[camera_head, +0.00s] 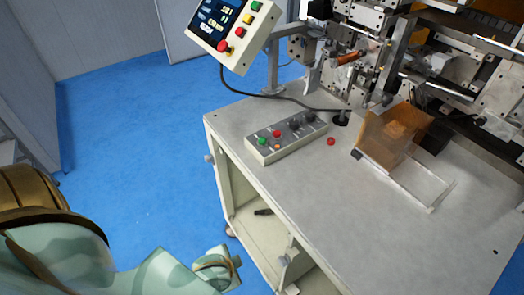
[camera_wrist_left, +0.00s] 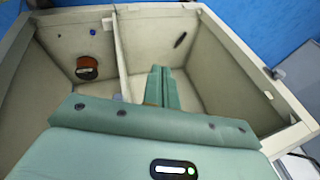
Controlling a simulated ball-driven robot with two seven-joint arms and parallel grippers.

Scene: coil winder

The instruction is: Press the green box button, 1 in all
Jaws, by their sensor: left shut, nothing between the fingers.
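The green box button (camera_head: 262,141) is at the near left end of a grey button box (camera_head: 288,138) on the white tabletop. Red and orange buttons sit beside it, with dark knobs further along the box. My left arm comes in at the bottom left of the head view. Its end (camera_head: 216,268) is low, left of the table and well apart from the button box. In the left wrist view my left gripper (camera_wrist_left: 158,78) is shut, its two green fingers together and empty. The box is not in that view. My right gripper is not in view.
The table (camera_head: 300,190) has an open cabinet below. A tilted control panel (camera_head: 222,30) with a screen and its own buttons stands behind. A loose red round piece (camera_head: 331,141) and a brown-sided clear container (camera_head: 395,140) are right of the box. The winding machine fills the back right.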

